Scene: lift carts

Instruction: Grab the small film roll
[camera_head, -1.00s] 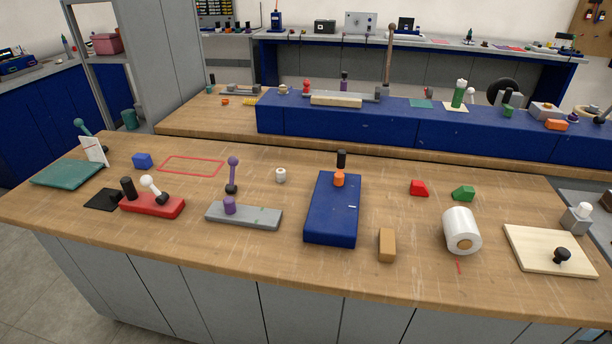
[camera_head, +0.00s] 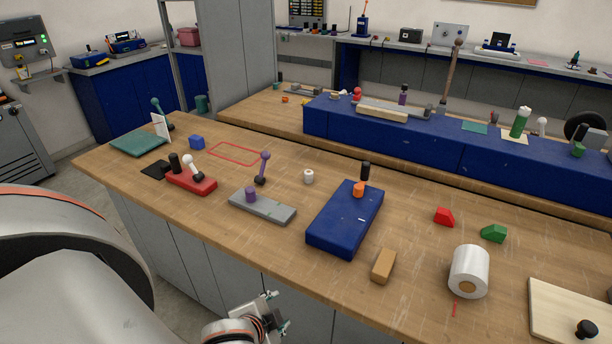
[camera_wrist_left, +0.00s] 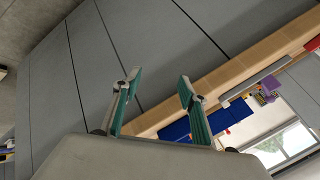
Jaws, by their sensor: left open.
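A small white roll (camera_head: 308,177) stands upright on the wooden bench, between the purple-knobbed stick and the blue block. A much larger white roll (camera_head: 470,268) with a brown core lies nearer the front edge at the right. My left gripper (camera_head: 276,312) is low in the head view, in front of the bench's front edge and well apart from both rolls. In the left wrist view its two teal fingers (camera_wrist_left: 160,88) are spread with nothing between them. Neither roll can be made out in the wrist view. My right gripper is not in view.
The bench (camera_head: 215,225) also holds a blue block (camera_head: 345,222), a grey plate (camera_head: 265,207) with purple pieces, a red base (camera_head: 192,182), a tan block (camera_head: 383,265) and red (camera_head: 444,216) and green (camera_head: 494,233) blocks. Bare wood surrounds the small roll.

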